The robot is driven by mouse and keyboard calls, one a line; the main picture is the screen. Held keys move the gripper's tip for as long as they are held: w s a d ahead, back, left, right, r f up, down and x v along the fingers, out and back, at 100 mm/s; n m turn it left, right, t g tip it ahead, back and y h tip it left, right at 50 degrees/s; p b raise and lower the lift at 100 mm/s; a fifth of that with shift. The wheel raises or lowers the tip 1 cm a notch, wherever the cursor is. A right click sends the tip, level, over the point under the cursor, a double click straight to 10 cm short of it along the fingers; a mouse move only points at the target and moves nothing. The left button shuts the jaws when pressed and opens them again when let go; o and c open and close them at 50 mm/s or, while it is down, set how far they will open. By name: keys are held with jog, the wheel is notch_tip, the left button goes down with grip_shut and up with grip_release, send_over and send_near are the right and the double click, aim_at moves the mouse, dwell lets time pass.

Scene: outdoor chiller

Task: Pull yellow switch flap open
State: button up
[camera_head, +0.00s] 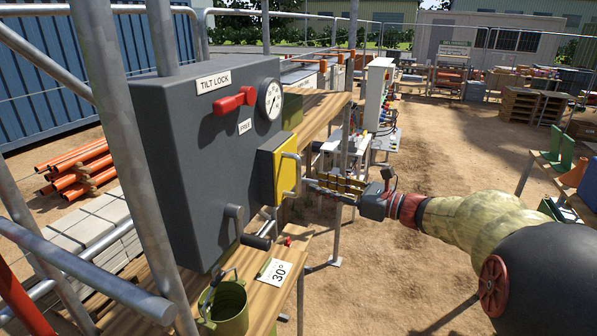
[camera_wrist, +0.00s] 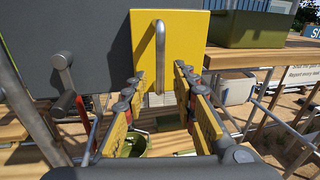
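The yellow switch flap (camera_head: 286,176) is on the right side of the dark grey box. It looks closed and has an upright metal bar handle (camera_head: 298,170). In the wrist view the flap (camera_wrist: 187,40) fills the upper middle, with its handle (camera_wrist: 160,45) facing me. My gripper (camera_head: 309,184) is open, its tips close to the lower part of the handle. In the wrist view the open fingers (camera_wrist: 160,78) stand left and right of the handle's lower end. Contact with the handle cannot be made out.
The grey box (camera_head: 205,150) carries a red lever (camera_head: 235,99), a gauge (camera_head: 270,99) and a TILT LOCK label. Below are a wooden shelf (camera_head: 292,247) with a 30° card and a green bucket (camera_head: 228,305). A green container (camera_wrist: 250,25) sits right of the flap. Scaffold poles surround the box.

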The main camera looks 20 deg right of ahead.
aim_at(298, 191)
jog(key=shift+m, duration=0.3)
jog(key=x, duration=0.2)
jog(key=p+x, duration=0.1)
jog(key=x, duration=0.2)
jog(key=r+x, duration=0.1)
jog(key=x, duration=0.2)
jog(key=shift+d, duration=0.1)
jog(key=shift+c, duration=1.1)
jog(key=c, duration=0.4)
grip_shut()
